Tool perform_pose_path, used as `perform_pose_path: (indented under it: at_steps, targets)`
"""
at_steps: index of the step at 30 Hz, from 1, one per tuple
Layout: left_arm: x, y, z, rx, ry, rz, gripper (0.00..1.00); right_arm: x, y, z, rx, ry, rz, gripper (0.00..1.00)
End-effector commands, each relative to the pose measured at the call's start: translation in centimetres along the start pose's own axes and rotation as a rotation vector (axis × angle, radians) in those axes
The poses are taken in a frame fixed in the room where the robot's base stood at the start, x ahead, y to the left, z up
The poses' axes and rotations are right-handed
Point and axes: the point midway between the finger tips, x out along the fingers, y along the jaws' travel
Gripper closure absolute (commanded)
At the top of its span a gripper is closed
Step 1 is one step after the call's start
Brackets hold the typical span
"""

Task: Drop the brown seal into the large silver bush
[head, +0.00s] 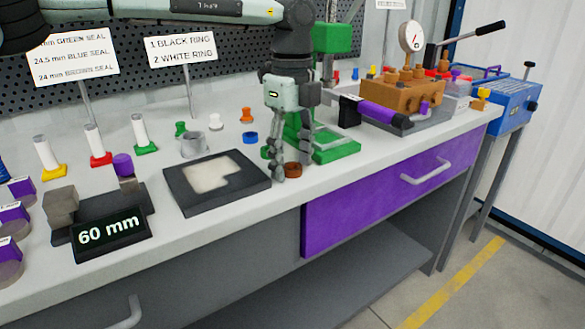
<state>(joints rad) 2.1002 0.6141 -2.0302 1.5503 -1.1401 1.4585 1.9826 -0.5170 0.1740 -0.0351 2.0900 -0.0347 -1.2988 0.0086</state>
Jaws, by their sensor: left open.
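The brown seal (292,169) is a small ring lying on the grey bench. My left gripper (279,165) points down from above, open, with its fingertips low at the bench just left of the brown seal. I cannot tell whether a finger touches the seal. The large silver bush (193,145) is a short, wide, open-topped metal cylinder standing left of the gripper, behind the black tray. My right gripper is out of view.
A blue ring (250,138) lies near the gripper, and a green press (322,142) stands close to its right. The black tray (174,190) lies in front of the bush. Small white (216,122) and orange (247,116) parts stand behind. The bench front strip right of the seal is clear.

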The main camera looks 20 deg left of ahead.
Motion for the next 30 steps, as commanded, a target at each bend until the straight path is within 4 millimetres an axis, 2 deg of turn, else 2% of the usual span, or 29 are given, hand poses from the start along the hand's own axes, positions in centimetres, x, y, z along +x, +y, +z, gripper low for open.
perform_pose_path:
  at_steps: [5, 14, 15, 25, 30]
  targets:
    - [0.0, 0.0, 0.0, 0.000, 0.000, -0.001, 0.46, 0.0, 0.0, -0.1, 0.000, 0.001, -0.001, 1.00]
    - [0.0, 0.0, 0.0, 0.000, 0.000, -0.001, 0.81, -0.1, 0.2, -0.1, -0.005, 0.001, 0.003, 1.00]
    - [0.0, 0.0, 0.0, 0.000, 0.000, -0.001, 0.82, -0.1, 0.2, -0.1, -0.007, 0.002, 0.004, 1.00]
    - [-0.2, 0.0, 0.0, 0.000, 0.000, -0.002, 0.82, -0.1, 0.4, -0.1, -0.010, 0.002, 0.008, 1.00]
    - [-1.5, -0.1, 0.0, 0.001, 0.000, -0.004, 0.82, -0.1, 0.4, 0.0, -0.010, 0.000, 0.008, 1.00]
